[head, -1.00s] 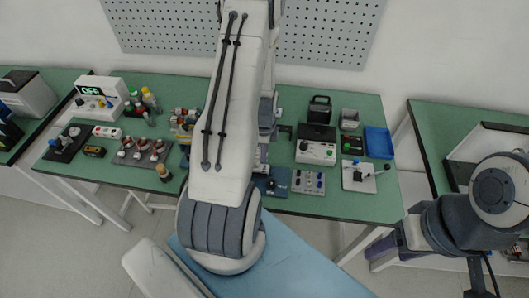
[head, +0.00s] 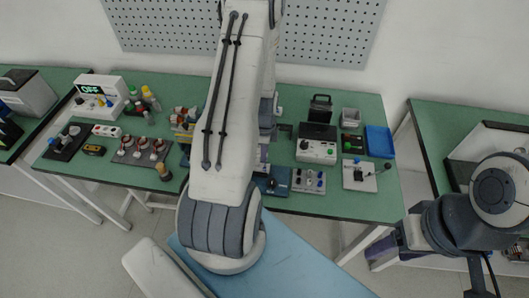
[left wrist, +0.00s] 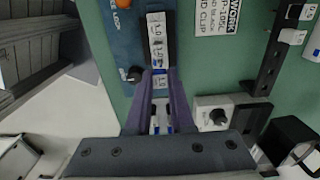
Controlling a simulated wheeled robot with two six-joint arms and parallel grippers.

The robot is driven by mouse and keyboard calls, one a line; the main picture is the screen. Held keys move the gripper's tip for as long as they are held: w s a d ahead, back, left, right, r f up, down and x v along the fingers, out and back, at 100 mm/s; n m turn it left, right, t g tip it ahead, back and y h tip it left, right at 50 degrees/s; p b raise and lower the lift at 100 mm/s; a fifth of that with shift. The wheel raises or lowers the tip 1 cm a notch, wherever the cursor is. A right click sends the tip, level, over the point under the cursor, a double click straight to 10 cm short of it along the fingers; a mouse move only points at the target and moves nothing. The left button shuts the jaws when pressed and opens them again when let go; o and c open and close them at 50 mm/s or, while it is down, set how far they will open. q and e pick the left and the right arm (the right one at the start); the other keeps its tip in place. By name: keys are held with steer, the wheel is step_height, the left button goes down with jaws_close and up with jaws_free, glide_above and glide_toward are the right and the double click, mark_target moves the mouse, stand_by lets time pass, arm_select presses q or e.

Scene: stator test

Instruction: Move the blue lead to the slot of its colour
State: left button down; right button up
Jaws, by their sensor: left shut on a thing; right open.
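My left gripper (left wrist: 160,76) shows in the left wrist view with its two purple fingers close together. They are shut on a small white piece with blue bands, which I take to be the blue lead (left wrist: 159,82). Its far end meets a dark holder with white labelled slots (left wrist: 156,36); I cannot tell whether it sits in a slot. In the head view my left arm covers most of this area, and the lead cannot be made out. My right gripper (head: 384,246) is open and empty, low at the right, in front of the table edge.
A blue fixture (left wrist: 122,45) with a black knob stands beside the holder; it also shows in the head view (head: 281,187). A white-and-black instrument (head: 316,151), a knob panel (head: 309,181) and a blue tray (head: 379,141) stand to the right. Stators on a grey plate (head: 126,155) stand left.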

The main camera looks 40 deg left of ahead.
arm_select(q)
steer(key=shift+f, duration=0.3)
steer(key=shift+f+b, duration=0.5)
steer(key=shift+b, duration=0.05)
steer(key=shift+f, duration=0.1)
steer(key=shift+f+b, duration=0.5)
steer(key=c, duration=0.7)
jaws_free()
steer(key=shift+r, duration=0.1)
